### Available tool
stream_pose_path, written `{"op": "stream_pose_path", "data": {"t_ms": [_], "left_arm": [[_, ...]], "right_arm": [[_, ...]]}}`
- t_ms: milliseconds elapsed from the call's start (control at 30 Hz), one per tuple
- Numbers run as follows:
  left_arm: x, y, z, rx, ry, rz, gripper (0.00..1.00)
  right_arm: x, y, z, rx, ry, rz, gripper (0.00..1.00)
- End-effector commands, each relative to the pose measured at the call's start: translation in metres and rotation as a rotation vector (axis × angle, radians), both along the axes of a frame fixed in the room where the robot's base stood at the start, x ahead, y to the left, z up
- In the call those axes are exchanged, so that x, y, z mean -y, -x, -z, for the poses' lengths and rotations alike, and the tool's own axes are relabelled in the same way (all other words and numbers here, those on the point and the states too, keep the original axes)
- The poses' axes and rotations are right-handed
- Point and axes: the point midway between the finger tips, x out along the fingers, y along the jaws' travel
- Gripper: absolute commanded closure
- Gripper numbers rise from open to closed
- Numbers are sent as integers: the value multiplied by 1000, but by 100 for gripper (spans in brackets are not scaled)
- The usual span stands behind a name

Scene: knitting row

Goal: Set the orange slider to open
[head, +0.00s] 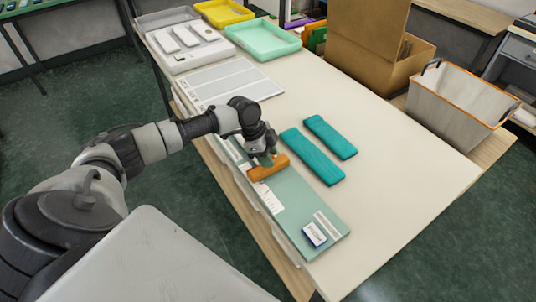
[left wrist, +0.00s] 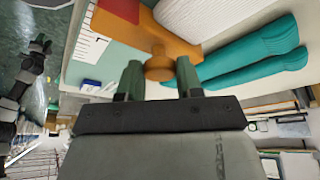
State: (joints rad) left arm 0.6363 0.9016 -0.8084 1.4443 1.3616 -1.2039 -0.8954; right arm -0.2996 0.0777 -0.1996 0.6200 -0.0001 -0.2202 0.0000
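The orange slider (head: 272,170) sits across the long green board (head: 300,203) near the table's front edge. In the left wrist view the slider (left wrist: 180,46) has a round orange knob facing me, and a red patch and a white scale lie beside it. My left gripper (head: 262,150) is at the slider. In the left wrist view its two green fingers (left wrist: 159,70) stand on either side of the knob, apparently against it. My right arm seems to show small at the left of that view, its gripper (left wrist: 40,46) too small to read.
Two teal knitted strips (head: 322,148) lie beside the board. A small blue and white box (head: 314,235) is at its near end. A striped sheet (head: 232,82) and trays (head: 265,38) are farther back. A cardboard box (head: 378,72) and a grey bin (head: 455,100) stand at the right.

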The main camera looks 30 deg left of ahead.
Motion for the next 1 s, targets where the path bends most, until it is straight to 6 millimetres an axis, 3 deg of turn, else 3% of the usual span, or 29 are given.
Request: {"op": "stream_pose_path", "data": {"t_ms": [33,167,367,600,800,1000], "left_arm": [[0,0,0,0,0,0,83],[0,0,0,0,0,0,100],[9,4,-3,-3,-1,3,100],[70,30,-7,-6,3,7,100],[117,49,-4,-5,2,5,100],[134,56,-1,-1,1,2,100]], "right_arm": [[1,0,0,0,1,0,56],[2,0,0,0,2,-1,56],[3,0,-9,0,4,-2,56],[3,0,-47,0,4,-2,56],[3,0,-66,0,3,-2,56],[3,0,-70,0,3,-2,56]]}}
